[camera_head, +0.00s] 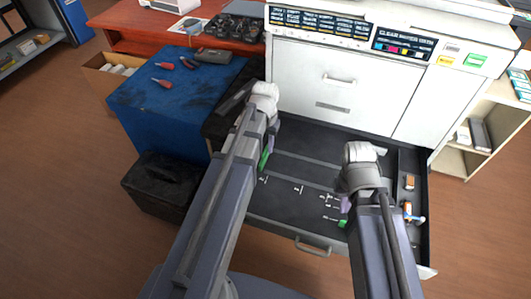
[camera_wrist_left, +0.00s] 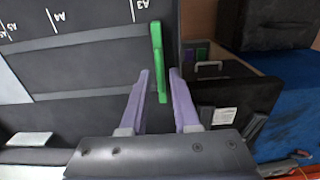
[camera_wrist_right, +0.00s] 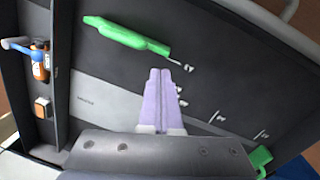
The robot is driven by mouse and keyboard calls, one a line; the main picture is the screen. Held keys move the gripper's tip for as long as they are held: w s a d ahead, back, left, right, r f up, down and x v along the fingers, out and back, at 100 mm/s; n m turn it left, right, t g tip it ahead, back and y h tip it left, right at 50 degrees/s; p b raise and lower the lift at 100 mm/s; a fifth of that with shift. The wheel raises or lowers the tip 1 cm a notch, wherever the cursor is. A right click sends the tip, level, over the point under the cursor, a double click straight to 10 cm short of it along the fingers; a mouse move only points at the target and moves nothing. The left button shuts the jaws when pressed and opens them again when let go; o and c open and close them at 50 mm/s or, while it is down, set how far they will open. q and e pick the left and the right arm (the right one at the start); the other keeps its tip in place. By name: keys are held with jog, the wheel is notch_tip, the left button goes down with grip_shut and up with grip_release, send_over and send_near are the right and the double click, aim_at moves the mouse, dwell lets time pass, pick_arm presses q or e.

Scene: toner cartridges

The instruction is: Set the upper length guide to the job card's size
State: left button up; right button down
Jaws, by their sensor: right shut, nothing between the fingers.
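In the left wrist view a narrow green guide (camera_wrist_left: 157,55) stands in the open drawer, just right of the A3 mark (camera_wrist_left: 141,8). It also shows in the head view (camera_head: 264,160). My left gripper (camera_wrist_left: 160,73) is open, its purple fingers on either side of the guide with a small gap visible. It also shows in the head view (camera_head: 268,142). A second green guide (camera_wrist_right: 126,36) lies in the drawer near my right gripper (camera_wrist_right: 160,70), which is shut and empty, pointing at the dark drawer floor. I cannot tell which guide is the upper one.
The open drawer (camera_head: 313,245) has printed size marks on its floor. A side compartment holds an orange bottle (camera_wrist_right: 40,62) and an orange-topped block (camera_wrist_right: 42,107). A blue cabinet (camera_head: 150,105) and a black box (camera_head: 165,187) stand left. A paper sheet (camera_head: 187,25) is unreadable.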

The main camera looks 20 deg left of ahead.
pick_arm(q)
grip_shut()
jog(key=shift+d, duration=0.1)
jog(key=shift+d, duration=0.95)
jog(key=shift+c, duration=1.1)
grip_release()
jog(key=shift+d, duration=0.2)
jog(key=o, duration=0.3)
jog(key=shift+a, duration=0.1)
jog(key=shift+r, duration=0.1)
pick_arm(e)
jog(key=shift+r, duration=0.15)
